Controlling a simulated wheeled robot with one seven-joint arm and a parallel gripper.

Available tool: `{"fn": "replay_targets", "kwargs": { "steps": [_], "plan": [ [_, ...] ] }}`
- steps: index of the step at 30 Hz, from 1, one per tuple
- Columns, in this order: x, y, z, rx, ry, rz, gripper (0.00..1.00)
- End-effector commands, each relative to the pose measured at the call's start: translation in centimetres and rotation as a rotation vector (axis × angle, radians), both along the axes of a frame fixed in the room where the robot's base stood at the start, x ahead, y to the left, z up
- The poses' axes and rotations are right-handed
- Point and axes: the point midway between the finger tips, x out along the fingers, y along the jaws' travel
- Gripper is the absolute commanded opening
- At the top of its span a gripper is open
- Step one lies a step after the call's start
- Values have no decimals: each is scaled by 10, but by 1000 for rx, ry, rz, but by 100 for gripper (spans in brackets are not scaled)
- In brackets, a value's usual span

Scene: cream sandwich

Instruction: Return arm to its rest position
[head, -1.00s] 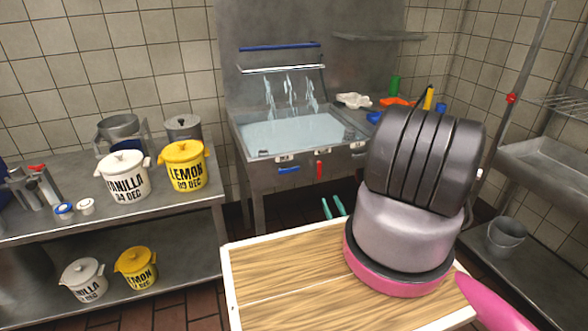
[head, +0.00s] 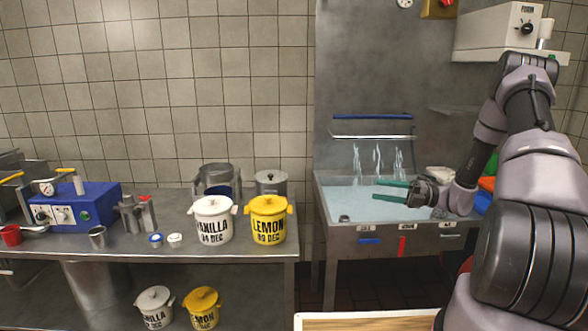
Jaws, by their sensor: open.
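My gripper (head: 392,190) is in the head view, right of centre, in front of the water-filled sink (head: 345,204). Its two green fingers are spread apart and point left, with nothing between them. My arm rises at the right of the picture, bends at the top and comes down to the gripper. The arm covers the right part of the sink and what lies behind it.
A steel table (head: 130,238) stands at the left with a vanilla pot (head: 212,222), a lemon pot (head: 268,222) and a blue device (head: 75,205). More pots stand on its lower shelf. A wooden board (head: 365,322) shows at the bottom edge. A white box (head: 495,32) hangs at upper right.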

Motion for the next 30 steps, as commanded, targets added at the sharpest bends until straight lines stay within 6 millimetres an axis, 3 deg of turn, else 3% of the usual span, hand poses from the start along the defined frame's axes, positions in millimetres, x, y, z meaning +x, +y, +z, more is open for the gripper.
{"fn": "replay_targets", "kwargs": {
  "steps": [1, 3, 15, 30],
  "plan": [
    [-7, 10, 21, -76, -88, 52, 52],
    [-19, 20, 42, -173, -208, 121, 52],
    [-100, 56, 139, -645, -930, 545, 52],
    [-201, 50, 231, -1091, -1849, 1133, 52]
  ]
}}
